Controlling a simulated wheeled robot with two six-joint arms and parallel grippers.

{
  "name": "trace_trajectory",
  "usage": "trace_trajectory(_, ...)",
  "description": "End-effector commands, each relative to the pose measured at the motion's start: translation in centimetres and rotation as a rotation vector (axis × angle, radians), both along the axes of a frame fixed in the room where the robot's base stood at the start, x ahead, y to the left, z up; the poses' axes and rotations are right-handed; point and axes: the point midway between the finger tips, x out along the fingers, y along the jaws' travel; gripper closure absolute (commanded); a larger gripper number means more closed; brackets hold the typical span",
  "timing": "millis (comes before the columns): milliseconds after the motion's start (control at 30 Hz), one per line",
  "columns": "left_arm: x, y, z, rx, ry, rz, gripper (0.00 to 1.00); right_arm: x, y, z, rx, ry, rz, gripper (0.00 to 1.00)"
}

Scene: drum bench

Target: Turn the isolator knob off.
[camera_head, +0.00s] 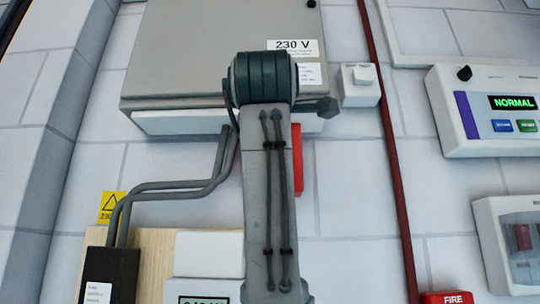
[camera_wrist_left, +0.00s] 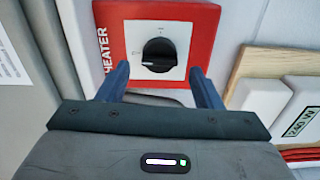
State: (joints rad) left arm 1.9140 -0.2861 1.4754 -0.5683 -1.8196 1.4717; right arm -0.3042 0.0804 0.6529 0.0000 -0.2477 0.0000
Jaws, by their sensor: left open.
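The isolator knob (camera_wrist_left: 160,54) is a round black knob on a white square in a red plate (camera_wrist_left: 213,18) marked HEATER. In the left wrist view, its white mark points left, towards the HEATER lettering. My left gripper (camera_wrist_left: 159,69) is open, with its two blue fingers apart on either side of the knob's lower part in the picture. I cannot tell whether they touch it. Nothing is held between them. In the head view, my arm covers most of the red plate (camera_head: 298,158), and the knob and gripper are hidden. My right gripper is not in view.
A grey cabinet (camera_head: 185,50) marked 230 V hangs above. A white switch box (camera_head: 360,85), red pipe (camera_head: 391,140) and NORMAL panel (camera_head: 485,140) are to the right. Grey conduits (camera_head: 175,190) and a wooden board (camera_head: 155,262) with a meter are lower left.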

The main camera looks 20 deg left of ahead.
Motion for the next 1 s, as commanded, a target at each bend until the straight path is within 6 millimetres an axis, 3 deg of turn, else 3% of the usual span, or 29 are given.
trace_trajectory(200,-4.5,-1.4,-0.3,0.0,-0.003,-0.002,0.4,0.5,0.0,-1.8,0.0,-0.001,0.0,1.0)
trace_trajectory(400,-7.0,-2.1,-0.1,0.0,-0.002,-0.001,0.4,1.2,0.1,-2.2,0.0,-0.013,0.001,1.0)
trace_trajectory(1000,-7.6,-2.2,0.0,0.0,0.0,-0.001,0.4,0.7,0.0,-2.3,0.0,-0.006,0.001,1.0)
